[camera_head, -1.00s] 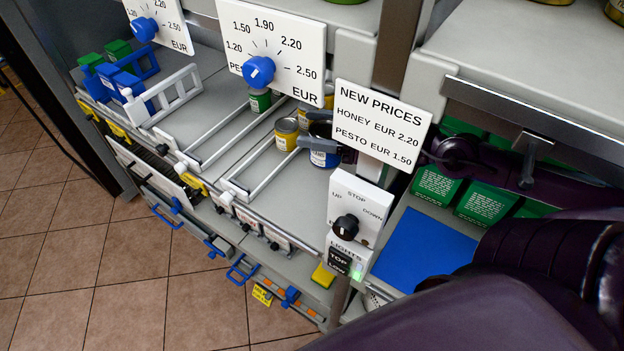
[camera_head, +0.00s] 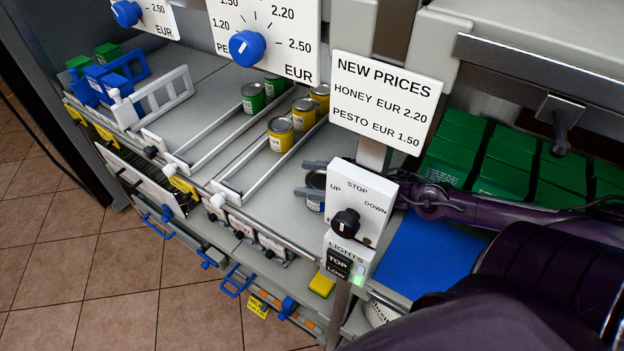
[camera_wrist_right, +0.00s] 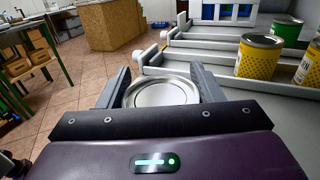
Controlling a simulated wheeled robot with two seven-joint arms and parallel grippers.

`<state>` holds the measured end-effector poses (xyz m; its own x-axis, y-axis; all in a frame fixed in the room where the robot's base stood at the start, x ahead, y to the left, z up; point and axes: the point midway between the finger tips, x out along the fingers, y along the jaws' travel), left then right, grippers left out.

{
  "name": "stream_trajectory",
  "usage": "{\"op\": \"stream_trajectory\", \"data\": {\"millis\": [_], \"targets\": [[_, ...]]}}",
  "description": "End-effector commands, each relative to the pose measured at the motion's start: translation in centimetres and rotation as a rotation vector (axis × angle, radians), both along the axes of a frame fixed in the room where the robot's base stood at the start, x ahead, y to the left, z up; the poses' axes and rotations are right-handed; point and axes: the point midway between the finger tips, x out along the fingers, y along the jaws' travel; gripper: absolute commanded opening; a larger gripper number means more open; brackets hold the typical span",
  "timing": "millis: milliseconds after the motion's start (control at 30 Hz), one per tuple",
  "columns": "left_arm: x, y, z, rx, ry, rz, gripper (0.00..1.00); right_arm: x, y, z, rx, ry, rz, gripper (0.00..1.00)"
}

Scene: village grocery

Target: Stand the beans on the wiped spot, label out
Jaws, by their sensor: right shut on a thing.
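My right gripper (camera_head: 308,178) reaches in from the right behind the switch panel and is shut on a can (camera_head: 315,200). No wiped spot stands out on the shelf. My left gripper is not in view.
Yellow cans (camera_head: 281,134) and green cans (camera_head: 253,98) stand between white dividers (camera_head: 270,165) left of the held can. The switch panel (camera_head: 358,203) and price sign (camera_head: 386,100) stand close in front. A blue mat (camera_head: 425,258) and green boxes (camera_head: 503,165) lie right. A yellow sponge (camera_head: 322,283) lies below.

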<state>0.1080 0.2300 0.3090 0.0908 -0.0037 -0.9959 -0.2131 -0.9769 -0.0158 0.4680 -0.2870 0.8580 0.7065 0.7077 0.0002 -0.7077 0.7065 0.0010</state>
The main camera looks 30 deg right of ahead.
Motion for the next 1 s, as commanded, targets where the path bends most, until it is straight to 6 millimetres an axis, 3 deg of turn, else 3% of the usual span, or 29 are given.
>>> {"op": "stream_trajectory", "data": {"millis": [267, 300, 433, 767, 1000], "targets": [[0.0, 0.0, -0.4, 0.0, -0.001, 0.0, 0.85, 0.0, 0.0, -0.4, 0.001, -0.002, 0.0, 0.3], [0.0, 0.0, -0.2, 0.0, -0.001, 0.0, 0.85, 0.0, 0.0, -0.2, 0.0, 0.0, 0.0, 0.65], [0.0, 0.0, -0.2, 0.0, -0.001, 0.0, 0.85, 0.0, 0.0, -0.3, 0.0, 0.0, 0.0, 0.82], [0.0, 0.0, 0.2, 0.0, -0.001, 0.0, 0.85, 0.0, 0.0, 0.2, 0.0, 0.0, 0.0, 0.82], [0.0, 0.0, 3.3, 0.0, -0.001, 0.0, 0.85, -2.2, -2.2, 0.7, -0.001, 0.006, -0.003, 0.82]]}}
